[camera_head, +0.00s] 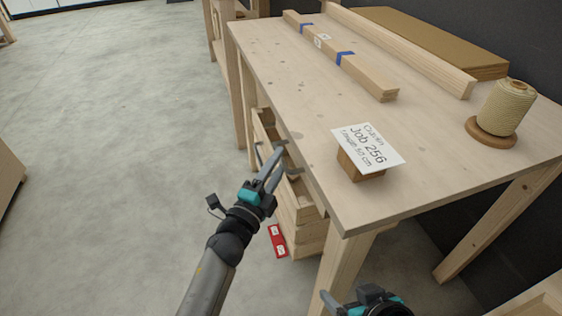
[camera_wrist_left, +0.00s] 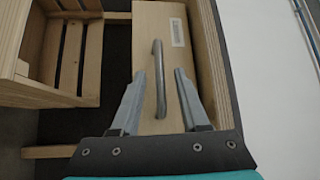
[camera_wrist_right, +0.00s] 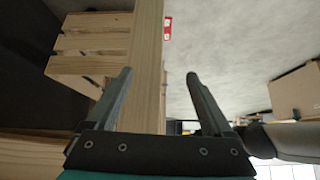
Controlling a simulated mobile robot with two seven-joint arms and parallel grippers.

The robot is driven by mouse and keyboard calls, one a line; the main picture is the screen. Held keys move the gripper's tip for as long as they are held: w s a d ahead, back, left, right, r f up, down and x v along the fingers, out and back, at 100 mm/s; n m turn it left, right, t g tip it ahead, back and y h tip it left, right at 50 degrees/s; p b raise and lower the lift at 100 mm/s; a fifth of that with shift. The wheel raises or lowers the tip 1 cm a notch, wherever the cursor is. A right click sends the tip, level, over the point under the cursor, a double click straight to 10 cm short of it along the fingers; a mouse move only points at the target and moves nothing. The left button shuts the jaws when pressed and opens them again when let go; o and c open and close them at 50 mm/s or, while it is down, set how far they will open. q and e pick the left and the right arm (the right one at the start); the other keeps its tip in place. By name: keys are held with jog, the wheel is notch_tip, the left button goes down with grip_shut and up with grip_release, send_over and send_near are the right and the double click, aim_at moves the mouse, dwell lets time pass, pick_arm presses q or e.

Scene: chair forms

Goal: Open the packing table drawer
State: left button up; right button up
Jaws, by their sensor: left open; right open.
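The packing table (camera_head: 290,80) stands at the right in the head view. In the left wrist view its drawer front (camera_wrist_left: 149,25) is a pale wooden panel with a small label and a grey bar handle (camera_wrist_left: 158,70). My left gripper (camera_head: 281,155) is at the table's near left edge. Its open fingers (camera_wrist_left: 160,76) lie on either side of the handle in that view; I see no contact. In the head view the tabletop hides most of the drawer front. My right gripper (camera_wrist_right: 158,76) is open and empty, low by a table leg (camera_wrist_right: 148,60).
Slatted wooden crates (camera_head: 303,203) stand under the table, near my left gripper. A red tag (camera_head: 277,241) shows beside them. A card on a block (camera_head: 368,150), a twine spool (camera_head: 505,108) and taped timber (camera_head: 340,60) are on the tabletop. The floor at left is clear.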

pick_arm(q)
jog(key=shift+x, duration=0.9)
grip_shut()
dwell(0.9)
